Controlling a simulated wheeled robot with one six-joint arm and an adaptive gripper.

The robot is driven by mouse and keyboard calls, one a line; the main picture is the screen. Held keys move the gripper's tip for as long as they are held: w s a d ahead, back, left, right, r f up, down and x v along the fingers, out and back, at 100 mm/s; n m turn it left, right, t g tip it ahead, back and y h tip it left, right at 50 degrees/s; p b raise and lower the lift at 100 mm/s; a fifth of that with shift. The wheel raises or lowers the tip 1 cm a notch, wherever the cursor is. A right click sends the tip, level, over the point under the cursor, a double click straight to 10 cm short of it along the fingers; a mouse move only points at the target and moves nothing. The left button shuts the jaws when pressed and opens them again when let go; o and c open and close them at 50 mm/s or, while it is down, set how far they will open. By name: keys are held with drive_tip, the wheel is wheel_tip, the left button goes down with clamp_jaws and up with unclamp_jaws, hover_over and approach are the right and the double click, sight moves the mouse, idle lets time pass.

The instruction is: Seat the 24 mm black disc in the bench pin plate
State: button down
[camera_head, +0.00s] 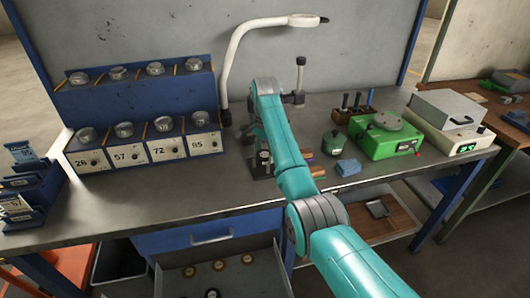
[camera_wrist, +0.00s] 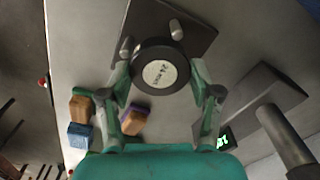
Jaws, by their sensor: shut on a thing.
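My gripper (camera_wrist: 160,75) is shut on a black disc (camera_wrist: 142,84), with one finger on each side of it. The disc has a round white label whose print is too small to read surely. In the wrist view a dark plate (camera_wrist: 196,38) lies just beyond the disc, with two short pale pins (camera_wrist: 176,30) standing from it. The disc overlaps the plate's near edge in this view; I cannot tell whether they touch. In the head view my arm hides most of the plate and the gripper.
Coloured blocks (camera_wrist: 80,108) lie near the gripper. A dark stand with a post (camera_wrist: 285,135) is on the other side. A green device (camera_head: 385,140) and a pale scale (camera_head: 447,115) stand at right. Labelled bins (camera_head: 160,150) are at left. An open drawer (camera_head: 235,275) holds several discs.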

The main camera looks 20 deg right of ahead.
drive_tip(key=shift+f, duration=0.1)
drive_tip(key=shift+d+r, duration=0.1)
drive_tip(key=shift+r, duration=0.75)
idle(0.8)
drive_tip(key=shift+f, duration=0.85)
idle(0.5)
drive_tip(key=c, duration=0.5)
unclamp_jaws()
drive_tip(key=shift+f, duration=0.1)
